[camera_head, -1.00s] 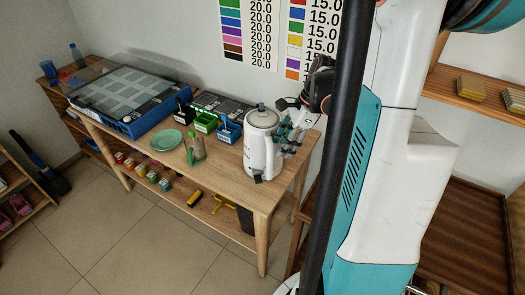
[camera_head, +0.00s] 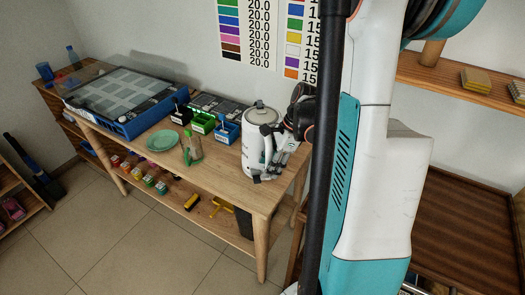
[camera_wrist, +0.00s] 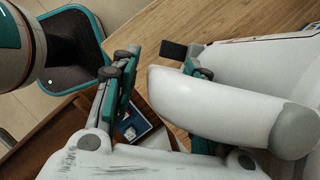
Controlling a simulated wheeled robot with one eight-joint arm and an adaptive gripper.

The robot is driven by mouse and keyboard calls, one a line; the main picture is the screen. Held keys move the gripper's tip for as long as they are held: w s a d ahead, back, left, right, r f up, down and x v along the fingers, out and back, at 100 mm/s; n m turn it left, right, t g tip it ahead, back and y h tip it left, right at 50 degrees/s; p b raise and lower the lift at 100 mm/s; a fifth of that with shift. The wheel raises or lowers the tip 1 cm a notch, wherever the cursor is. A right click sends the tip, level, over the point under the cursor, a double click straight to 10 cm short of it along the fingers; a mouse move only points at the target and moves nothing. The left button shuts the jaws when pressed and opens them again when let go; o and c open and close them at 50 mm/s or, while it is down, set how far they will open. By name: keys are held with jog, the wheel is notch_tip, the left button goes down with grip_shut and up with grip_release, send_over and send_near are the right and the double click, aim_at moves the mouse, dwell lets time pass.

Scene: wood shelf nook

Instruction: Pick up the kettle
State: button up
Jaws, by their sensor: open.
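The white kettle (camera_head: 254,150) with a grey lid stands upright near the right end of the wooden table. My gripper (camera_head: 276,152) is at the kettle's right side, on the handle side, and partly overlaps it in the head view. In the wrist view, my gripper (camera_wrist: 152,52) has its two teal fingers spread apart. The white kettle handle (camera_wrist: 215,100) reaches into the gap and covers part of the right finger. The kettle body (camera_wrist: 265,60) fills the upper right. Whether a finger touches the handle cannot be told.
A wall shelf (camera_head: 450,75) is at the right. The front table strip left of the kettle is clear.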

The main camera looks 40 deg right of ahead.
jog(key=shift+c, duration=0.2)
grip_shut()
jog(key=shift+r, duration=0.2)
